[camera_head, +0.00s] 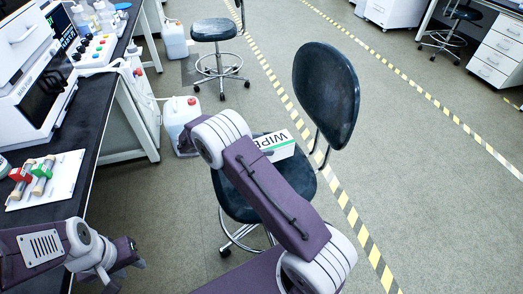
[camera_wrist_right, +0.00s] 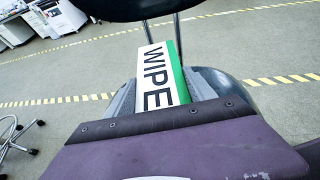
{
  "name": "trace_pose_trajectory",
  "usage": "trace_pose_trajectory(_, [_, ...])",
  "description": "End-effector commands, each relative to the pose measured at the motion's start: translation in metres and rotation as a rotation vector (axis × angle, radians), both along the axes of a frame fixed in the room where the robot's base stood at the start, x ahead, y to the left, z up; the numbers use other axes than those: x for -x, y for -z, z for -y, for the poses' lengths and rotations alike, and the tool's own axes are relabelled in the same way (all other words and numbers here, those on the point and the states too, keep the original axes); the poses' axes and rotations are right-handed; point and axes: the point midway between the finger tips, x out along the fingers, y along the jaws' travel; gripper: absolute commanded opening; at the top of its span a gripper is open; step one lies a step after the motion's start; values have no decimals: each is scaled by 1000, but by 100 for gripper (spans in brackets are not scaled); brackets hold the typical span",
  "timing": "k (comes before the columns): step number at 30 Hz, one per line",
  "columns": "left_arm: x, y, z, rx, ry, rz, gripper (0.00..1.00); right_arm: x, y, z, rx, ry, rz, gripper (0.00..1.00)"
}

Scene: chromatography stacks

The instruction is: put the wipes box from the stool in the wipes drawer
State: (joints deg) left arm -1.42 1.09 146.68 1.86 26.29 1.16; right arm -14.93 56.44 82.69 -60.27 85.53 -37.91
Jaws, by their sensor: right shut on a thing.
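The wipes box (camera_head: 278,146), white and green with black "WIPE" lettering showing, is at the stool seat, in front of the backrest. It also shows in the right wrist view (camera_wrist_right: 158,75). My right gripper (camera_wrist_right: 165,88) is shut on the box, a grey finger on each side. In the head view my right arm hides this gripper and part of the box. I cannot tell whether the box touches the seat. The stool (camera_head: 236,200) has a dark seat and backrest. My left gripper (camera_head: 125,257) is beside the bench, its jaws unclear. No drawer labelled for wipes is readable.
A black bench (camera_head: 96,125) with instruments and a white rack (camera_head: 50,182) runs along the left. A white jug (camera_head: 181,118) stands on the floor. Another stool (camera_head: 215,32) is behind. A white drawer unit (camera_head: 497,55) is at far right. Floor right of the stool is clear.

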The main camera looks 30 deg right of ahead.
Motion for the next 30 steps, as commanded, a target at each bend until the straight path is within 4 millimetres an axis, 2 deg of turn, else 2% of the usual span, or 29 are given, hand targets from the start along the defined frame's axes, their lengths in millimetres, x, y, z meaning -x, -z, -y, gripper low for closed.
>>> trace_pose_trajectory(1, [0,-11,0,0,0,0,36,0,-19,0,-1,0,2,16])
trace_pose_trajectory(3, [0,-15,0,0,0,0,36,0,-33,0,-1,0,2,16])
trace_pose_trajectory(7, [0,-20,0,0,0,0,36,0,-49,0,0,0,1,16])
trace_pose_trajectory(25, [0,-20,0,0,0,0,36,0,-53,-1,0,-3,-1,16])
trace_pose_trajectory(28, [0,-20,0,0,0,0,36,-3,-54,-12,0,-29,0,16])
trace_pose_trajectory(30, [0,-20,0,0,0,0,36,-8,-57,-28,-1,-68,1,16])
